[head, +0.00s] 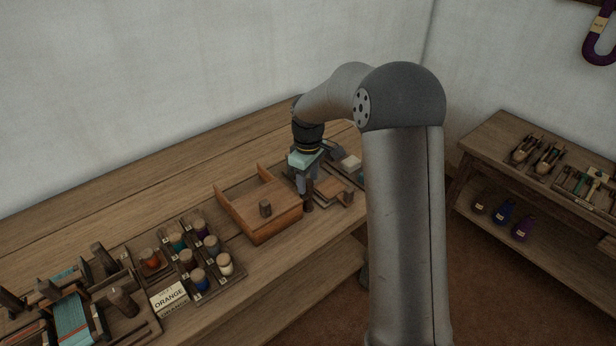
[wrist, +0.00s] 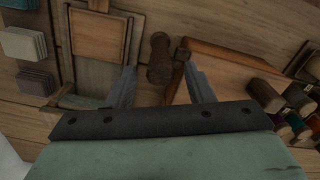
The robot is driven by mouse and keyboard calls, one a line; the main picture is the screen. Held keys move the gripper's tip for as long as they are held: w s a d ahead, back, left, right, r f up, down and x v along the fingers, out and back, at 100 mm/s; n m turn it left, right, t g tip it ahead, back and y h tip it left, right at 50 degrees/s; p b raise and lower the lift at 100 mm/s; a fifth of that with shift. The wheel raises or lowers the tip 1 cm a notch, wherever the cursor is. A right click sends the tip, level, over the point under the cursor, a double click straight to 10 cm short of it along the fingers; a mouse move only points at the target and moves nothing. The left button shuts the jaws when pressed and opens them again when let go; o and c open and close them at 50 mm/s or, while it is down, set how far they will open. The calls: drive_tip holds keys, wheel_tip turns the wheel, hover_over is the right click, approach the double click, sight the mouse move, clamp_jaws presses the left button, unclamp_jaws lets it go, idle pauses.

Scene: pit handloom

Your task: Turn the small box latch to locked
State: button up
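My gripper (head: 307,186) points down over the bench, its two grey fingers apart. In the wrist view, a dark wooden knob-like piece (wrist: 160,58), which looks like the latch, lies between and just beyond the fingertips (wrist: 160,72). It also shows in the head view (head: 308,204) under the fingers. I cannot tell whether the fingers touch it or which way it is turned. I cannot tell which one the latch belongs to.
A tray of colored spools (head: 212,270) and an ORANGE label card (head: 169,298) stand left of the box. Stacked pale pads (wrist: 30,42) lie beyond the panel. A side shelf (head: 500,150) with tools stands at right. The rear bench is clear.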

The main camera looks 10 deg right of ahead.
sight(308, 181)
drive_tip(key=shift+r, duration=0.1)
wheel_tip(308, 181, up, 17)
drive_tip(key=b, duration=0.1)
drive_tip(key=shift+r, duration=0.15)
idle(0.3)
drive_tip(key=s+f+m, duration=0.3)
drive_tip(key=s, duration=0.8)
drive_tip(key=s+f+m, duration=0.3)
drive_tip(key=s+f, duration=0.1)
drive_tip(key=s, duration=0.7)
drive_tip(key=s+f+m, duration=0.2)
drive_tip(key=s+f, duration=0.1)
drive_tip(key=s, duration=0.8)
drive_tip(key=shift+a+f+m+t, duration=0.3)
drive_tip(key=shift+a+f+m, duration=0.05)
drive_tip(key=shift+a+m, duration=0.1)
